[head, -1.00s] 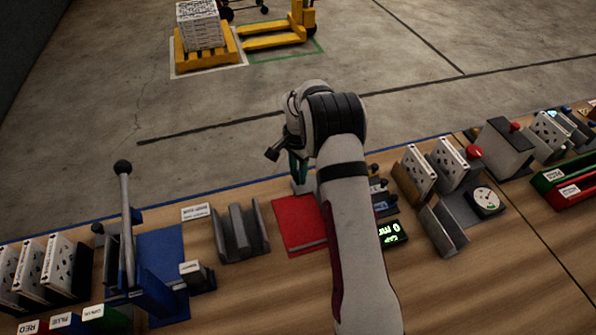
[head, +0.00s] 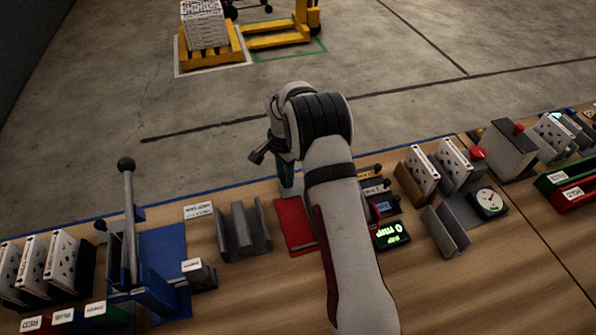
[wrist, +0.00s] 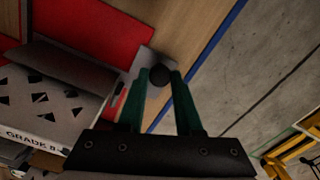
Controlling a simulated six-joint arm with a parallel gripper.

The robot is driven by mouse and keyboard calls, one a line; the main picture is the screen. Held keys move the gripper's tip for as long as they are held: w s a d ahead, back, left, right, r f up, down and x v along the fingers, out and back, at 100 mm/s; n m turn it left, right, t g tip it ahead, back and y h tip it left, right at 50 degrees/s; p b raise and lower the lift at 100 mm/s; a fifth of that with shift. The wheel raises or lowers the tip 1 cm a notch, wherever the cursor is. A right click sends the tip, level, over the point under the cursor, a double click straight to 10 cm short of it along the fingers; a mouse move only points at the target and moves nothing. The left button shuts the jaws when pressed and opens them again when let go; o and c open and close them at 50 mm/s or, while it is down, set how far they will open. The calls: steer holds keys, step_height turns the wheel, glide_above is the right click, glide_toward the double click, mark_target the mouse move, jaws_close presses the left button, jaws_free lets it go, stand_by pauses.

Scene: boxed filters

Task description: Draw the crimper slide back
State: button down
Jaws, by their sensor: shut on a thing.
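My gripper (wrist: 160,88) has dark green fingers, closed on the black ball knob (wrist: 160,75) in the wrist view. The knob sits at the end of a light grey slide (wrist: 143,63), beside the red base plate (wrist: 110,28). In the head view my gripper (head: 286,178) points down at the far edge of the red base plate (head: 292,222). My arm hides part of that station there, and the knob cannot be made out. A white filter box (wrist: 45,105), partly readable as "GRADE", stands against a grey plate in the wrist view.
A grey slotted holder (head: 243,232) stands left of the red plate. Further left is a blue press with a tall ball-topped lever (head: 128,220). A lit green display (head: 391,235) and a round dial (head: 487,202) lie to the right.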

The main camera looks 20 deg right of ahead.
steer(key=shift+a, duration=3.15)
steer(key=c, duration=0.6)
jaws_free()
steer(key=shift+r, duration=0.1)
step_height(320, 180, up, 16)
steer(key=shift+f, duration=0.15)
